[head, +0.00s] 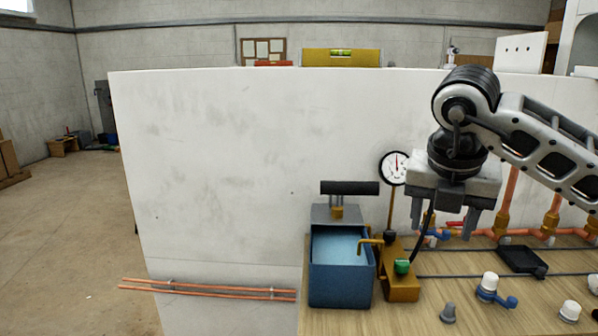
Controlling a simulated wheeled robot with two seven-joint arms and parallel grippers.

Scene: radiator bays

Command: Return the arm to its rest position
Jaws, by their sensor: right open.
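My right gripper (457,222) hangs down from the arm that comes in from the right. Its two grey fingers are apart, with nothing seen held between them. It is in front of the copper pipes, right of the round gauge (395,168), above the wooden bench. My left gripper is not in the head view.
A blue water tank (340,284) with a black-handled pump stands on the bench (389,321), beside a brass block (402,290) with a green knob. Valve caps (488,283) and a black tray (522,260) lie to the right. A white wall (220,170) stands behind; open floor is at left.

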